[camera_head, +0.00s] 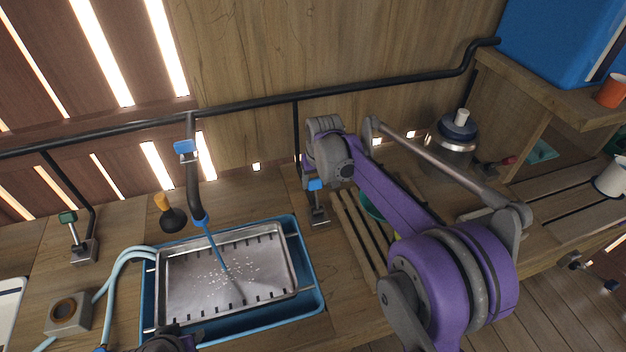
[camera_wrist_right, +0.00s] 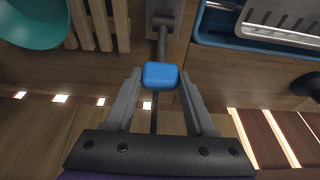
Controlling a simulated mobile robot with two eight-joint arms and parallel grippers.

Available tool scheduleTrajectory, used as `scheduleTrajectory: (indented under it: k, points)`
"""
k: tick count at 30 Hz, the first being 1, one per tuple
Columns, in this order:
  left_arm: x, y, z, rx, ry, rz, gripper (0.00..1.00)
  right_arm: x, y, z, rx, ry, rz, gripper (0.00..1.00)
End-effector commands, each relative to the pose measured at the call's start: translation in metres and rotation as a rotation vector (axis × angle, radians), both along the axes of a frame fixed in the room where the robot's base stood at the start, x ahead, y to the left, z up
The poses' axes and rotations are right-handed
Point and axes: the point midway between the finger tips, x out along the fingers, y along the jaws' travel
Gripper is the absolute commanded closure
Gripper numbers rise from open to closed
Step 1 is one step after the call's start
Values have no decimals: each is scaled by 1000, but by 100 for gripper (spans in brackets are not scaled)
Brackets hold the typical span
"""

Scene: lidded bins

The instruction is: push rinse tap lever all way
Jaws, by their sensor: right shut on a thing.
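The rinse tap lever is a thin dark rod with a blue knob (camera_head: 316,184) on a small grey base (camera_head: 319,219), just right of the blue sink. In the right wrist view the blue knob (camera_wrist_right: 160,75) sits between the two grey fingers of my right gripper (camera_wrist_right: 160,82), which is shut on it. The head view shows my right wrist above the lever and hides most of the fingers. A tap spout (camera_head: 194,190) hangs over the metal tray (camera_head: 190,298) in the sink, and a blue stream with white splashes falls into the tray.
A second lever with a green knob (camera_head: 68,218) stands at the left. A plunger (camera_head: 170,213) stands behind the sink (camera_head: 310,290). A dark pipe (camera_head: 250,103) runs along the wall. A slatted rack and a teal bowl (camera_wrist_right: 35,20) lie beside the lever.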

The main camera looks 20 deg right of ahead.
Motion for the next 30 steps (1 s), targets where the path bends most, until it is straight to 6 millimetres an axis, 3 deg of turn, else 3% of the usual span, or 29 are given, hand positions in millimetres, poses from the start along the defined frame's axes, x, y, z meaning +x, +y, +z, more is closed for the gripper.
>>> scheduleTrajectory:
  k: [21,30]
  points:
    - [-14,0,-55,0,27,0,60,-74,-3,-10,22,-657,0,100]
    - [-16,0,-66,0,31,0,60,-89,-3,-17,26,-781,0,100]
